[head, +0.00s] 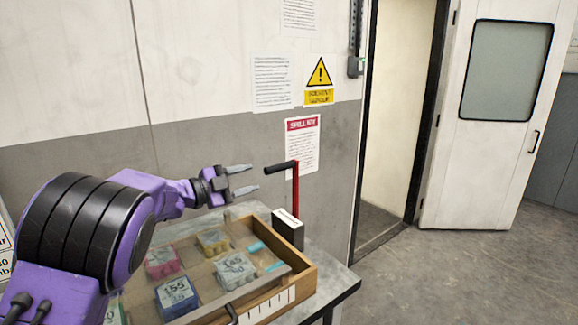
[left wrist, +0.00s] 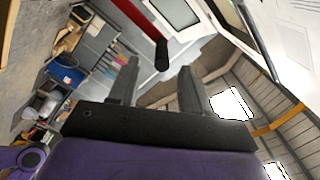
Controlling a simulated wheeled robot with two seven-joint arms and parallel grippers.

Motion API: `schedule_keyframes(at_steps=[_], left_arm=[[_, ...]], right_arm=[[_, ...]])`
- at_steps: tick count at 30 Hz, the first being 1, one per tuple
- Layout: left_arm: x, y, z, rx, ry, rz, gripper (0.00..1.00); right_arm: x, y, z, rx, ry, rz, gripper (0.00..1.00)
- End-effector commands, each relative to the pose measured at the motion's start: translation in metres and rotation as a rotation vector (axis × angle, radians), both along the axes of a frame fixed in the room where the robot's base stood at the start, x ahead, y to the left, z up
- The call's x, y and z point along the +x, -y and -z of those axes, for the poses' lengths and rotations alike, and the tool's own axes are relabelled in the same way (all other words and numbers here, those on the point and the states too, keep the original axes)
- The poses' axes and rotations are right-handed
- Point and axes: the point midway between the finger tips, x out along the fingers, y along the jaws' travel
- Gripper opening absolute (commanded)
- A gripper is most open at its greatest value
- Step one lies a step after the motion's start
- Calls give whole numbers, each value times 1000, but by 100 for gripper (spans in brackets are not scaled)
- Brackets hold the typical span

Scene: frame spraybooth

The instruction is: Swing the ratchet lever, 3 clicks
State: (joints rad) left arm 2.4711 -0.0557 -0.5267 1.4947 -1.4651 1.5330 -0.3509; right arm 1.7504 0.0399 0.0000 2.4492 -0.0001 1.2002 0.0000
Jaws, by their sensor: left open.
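The ratchet lever (head: 295,190) is a red upright arm with a black sideways grip (head: 281,166) at its top. It rises from a dark box-like base (head: 287,232) at the table's back right. The lever's red arm also shows at the top of the left wrist view (left wrist: 128,14), with its black grip (left wrist: 162,52) ending near the gap between my fingertips. My left gripper (head: 254,178) is open and empty, just left of the grip, its fingers pointing towards it. I see no contact. My right gripper is out of view.
A wooden tray (head: 306,285) with several coloured blocks and two small cyan pieces sits on the grey table (head: 338,284), below my left gripper. A wall with posted signs stands behind. An open doorway and clear floor (head: 450,275) lie to the right.

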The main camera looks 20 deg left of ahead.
Motion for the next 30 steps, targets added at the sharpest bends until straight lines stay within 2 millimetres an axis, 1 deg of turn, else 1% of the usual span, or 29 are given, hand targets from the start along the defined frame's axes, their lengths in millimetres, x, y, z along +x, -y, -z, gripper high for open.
schedule_keyframes(at_steps=[1,4,8,11,15,19,22,29,30], left_arm=[[-3,0,-1,2,4,0,48],[-5,4,-7,5,12,3,48],[6,19,-13,4,18,4,48],[26,33,-13,6,17,4,48],[60,51,-5,3,5,3,48],[78,61,0,4,0,3,48],[84,65,3,3,-1,2,48],[86,65,3,2,-1,2,48],[86,65,3,3,-1,2,36]], right_arm=[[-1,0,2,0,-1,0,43],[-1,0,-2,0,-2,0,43],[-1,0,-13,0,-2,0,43],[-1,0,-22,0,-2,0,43],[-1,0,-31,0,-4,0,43],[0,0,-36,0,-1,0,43],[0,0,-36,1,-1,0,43],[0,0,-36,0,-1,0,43],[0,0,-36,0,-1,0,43]])
